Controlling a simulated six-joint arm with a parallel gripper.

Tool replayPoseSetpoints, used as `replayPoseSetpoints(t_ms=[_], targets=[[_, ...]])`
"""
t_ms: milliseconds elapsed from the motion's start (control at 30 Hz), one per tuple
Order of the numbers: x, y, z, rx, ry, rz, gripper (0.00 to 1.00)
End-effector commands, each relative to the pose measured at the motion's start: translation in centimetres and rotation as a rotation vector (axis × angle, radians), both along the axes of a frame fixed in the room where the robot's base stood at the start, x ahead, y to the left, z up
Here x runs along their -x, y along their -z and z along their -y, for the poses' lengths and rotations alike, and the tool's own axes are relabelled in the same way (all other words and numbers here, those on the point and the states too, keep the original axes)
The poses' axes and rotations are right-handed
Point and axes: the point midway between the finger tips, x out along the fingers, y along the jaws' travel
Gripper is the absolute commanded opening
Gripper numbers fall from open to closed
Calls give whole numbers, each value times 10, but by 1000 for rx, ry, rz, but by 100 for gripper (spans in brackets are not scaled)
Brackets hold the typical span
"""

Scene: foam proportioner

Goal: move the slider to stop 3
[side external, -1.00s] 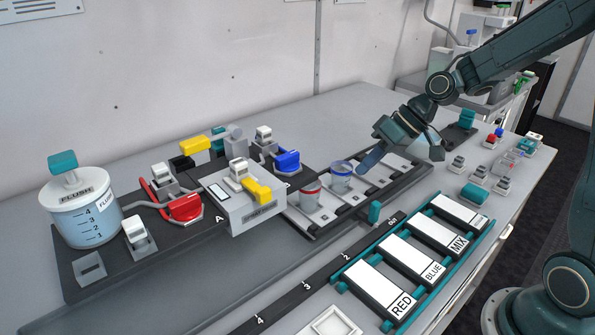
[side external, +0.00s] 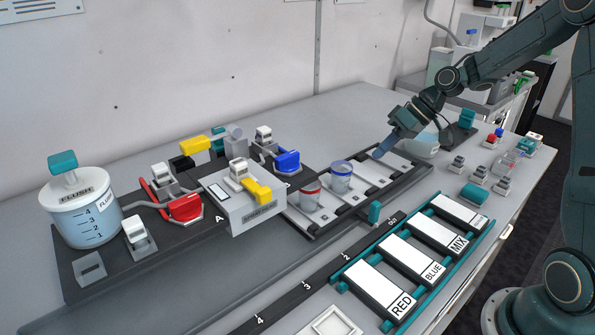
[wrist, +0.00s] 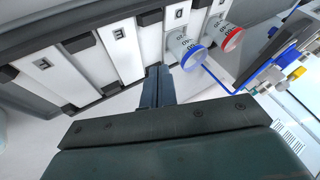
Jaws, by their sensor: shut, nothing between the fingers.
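The slider appears to be the long dark tray (side external: 405,182) with white slots, lying along the bench. A teal handle (side external: 375,212) stands at its front edge, beside the dark scale strip (side external: 326,272) marked OUT, 2, 3 and 4. A blue-rimmed cup (side external: 341,178) and a red-rimmed cup (side external: 310,196) stand in the tray's left slots. My gripper (side external: 380,153) is shut and empty, above the tray's far side, right of the blue-rimmed cup. In the wrist view my shut fingers (wrist: 157,90) point toward the lettered slots.
The dispenser block (side external: 242,205) stands left of the cups, with red, blue and yellow valves around it. A teal rack (side external: 412,245) with RED, BLUE and MIX plates lies in front. A flush tank (side external: 83,215) stands at far left.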

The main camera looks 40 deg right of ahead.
Motion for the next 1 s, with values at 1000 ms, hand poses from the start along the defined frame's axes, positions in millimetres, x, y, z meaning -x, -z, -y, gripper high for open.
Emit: replayPoseSetpoints(t_ms=[1000], targets=[[-32,69,-40,1,1,-1,0]])
